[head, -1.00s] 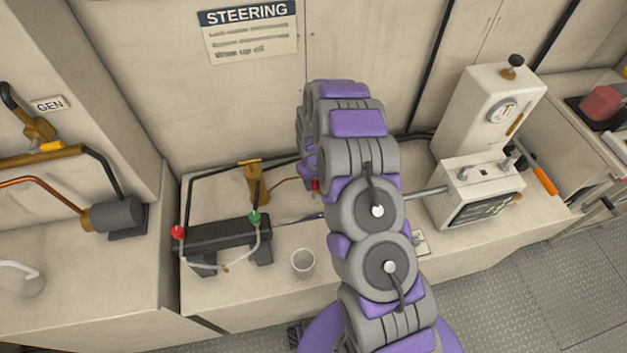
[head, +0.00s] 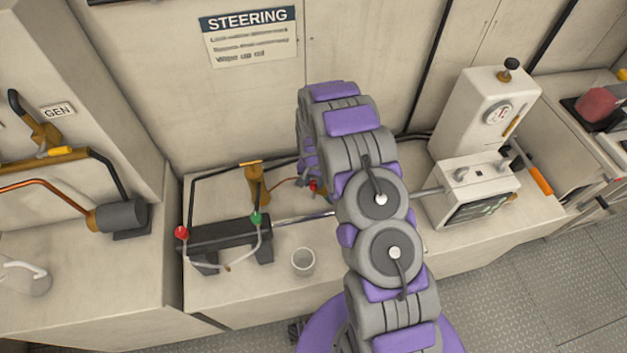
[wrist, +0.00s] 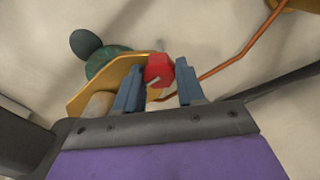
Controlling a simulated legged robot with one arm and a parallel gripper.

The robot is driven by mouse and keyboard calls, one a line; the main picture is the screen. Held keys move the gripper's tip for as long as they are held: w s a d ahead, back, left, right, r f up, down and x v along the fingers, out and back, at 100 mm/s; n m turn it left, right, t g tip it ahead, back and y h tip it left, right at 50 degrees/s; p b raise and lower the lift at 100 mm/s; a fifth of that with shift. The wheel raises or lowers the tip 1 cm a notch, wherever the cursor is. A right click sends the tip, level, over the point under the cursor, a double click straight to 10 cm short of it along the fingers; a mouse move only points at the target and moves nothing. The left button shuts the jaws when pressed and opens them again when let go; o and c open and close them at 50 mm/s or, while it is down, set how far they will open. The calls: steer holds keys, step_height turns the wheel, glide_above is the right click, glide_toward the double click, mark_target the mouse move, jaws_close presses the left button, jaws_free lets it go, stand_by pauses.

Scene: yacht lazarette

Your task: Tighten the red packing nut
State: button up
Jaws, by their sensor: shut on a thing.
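The red packing nut (wrist: 158,70) shows in the wrist view between the two blue-grey fingers of my gripper (wrist: 157,84). It sits against a brass fitting (wrist: 88,88), with a dark green round part (wrist: 108,63) behind. My gripper is shut on the nut, though the exact finger contact is partly hidden. In the head view, a small red part (head: 313,185) shows just left of my arm, by the back of the bench; my arm hides the gripper there.
A dark cylinder (head: 222,234) with red and green fittings lies left of my arm, its shiny rod (head: 303,218) running right. A white cup (head: 303,262) stands in front. A white gauge unit (head: 480,150) stands right. A copper pipe (wrist: 240,52) passes close to the nut.

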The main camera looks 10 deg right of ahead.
mark_target(312, 182)
steer(key=shift+m, duration=1.4)
steer(key=o, duration=1)
steer(key=shift+o, duration=0.2)
step_height(312, 182, up, 17)
steer(key=shift+w+a+r+p, duration=0.15)
steer(key=shift+a+p, duration=0.05)
steer(key=shift+p, duration=0.25)
